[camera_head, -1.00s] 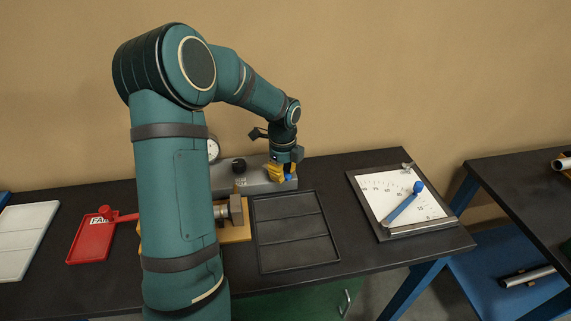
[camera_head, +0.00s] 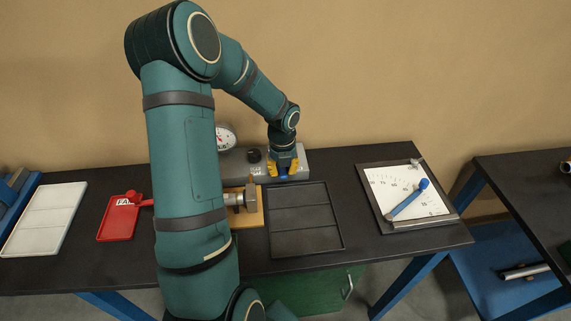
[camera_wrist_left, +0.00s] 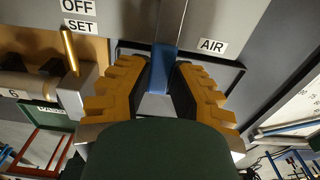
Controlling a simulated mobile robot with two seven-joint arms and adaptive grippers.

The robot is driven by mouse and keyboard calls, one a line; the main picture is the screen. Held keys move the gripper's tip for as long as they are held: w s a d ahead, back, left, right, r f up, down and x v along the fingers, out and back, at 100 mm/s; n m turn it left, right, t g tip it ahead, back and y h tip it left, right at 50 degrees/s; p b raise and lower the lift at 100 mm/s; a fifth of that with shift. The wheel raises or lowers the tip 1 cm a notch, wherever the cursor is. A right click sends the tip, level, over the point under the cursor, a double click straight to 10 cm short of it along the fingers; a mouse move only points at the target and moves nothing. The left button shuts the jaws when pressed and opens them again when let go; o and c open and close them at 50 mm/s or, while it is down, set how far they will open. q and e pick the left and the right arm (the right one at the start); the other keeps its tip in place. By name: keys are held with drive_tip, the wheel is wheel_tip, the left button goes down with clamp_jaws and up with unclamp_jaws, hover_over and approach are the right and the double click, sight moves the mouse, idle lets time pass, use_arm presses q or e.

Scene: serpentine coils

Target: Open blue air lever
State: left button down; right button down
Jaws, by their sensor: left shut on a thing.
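The blue air lever (camera_wrist_left: 162,68) stands between the yellow fingers of my left gripper (camera_wrist_left: 158,95), beside the AIR label (camera_wrist_left: 212,46). The gripper is shut on it. In the head view, my left gripper (camera_head: 283,171) is at the right end of the grey panel box (camera_head: 298,160), and a bit of the blue lever (camera_head: 283,177) shows between its fingers. The fingers hide part of the lever. My right gripper is not in view.
A round gauge (camera_head: 226,136) and a black knob (camera_head: 254,155) are left of the gripper. A black tray (camera_head: 306,252) lies in front. A red tray (camera_head: 117,233) and a white tray (camera_head: 18,245) are left.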

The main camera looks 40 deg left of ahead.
sight(282, 171)
use_arm(q)
drive_tip(key=shift+s+f+m, duration=0.15)
drive_tip(key=shift+s+m, duration=0.05)
drive_tip(key=shift+m, duration=0.1)
drive_tip(key=c, duration=0.8)
unclamp_jaws()
wheel_tip(282, 171, up, 12)
drive_tip(key=shift+r, duration=0.1)
idle(0.5)
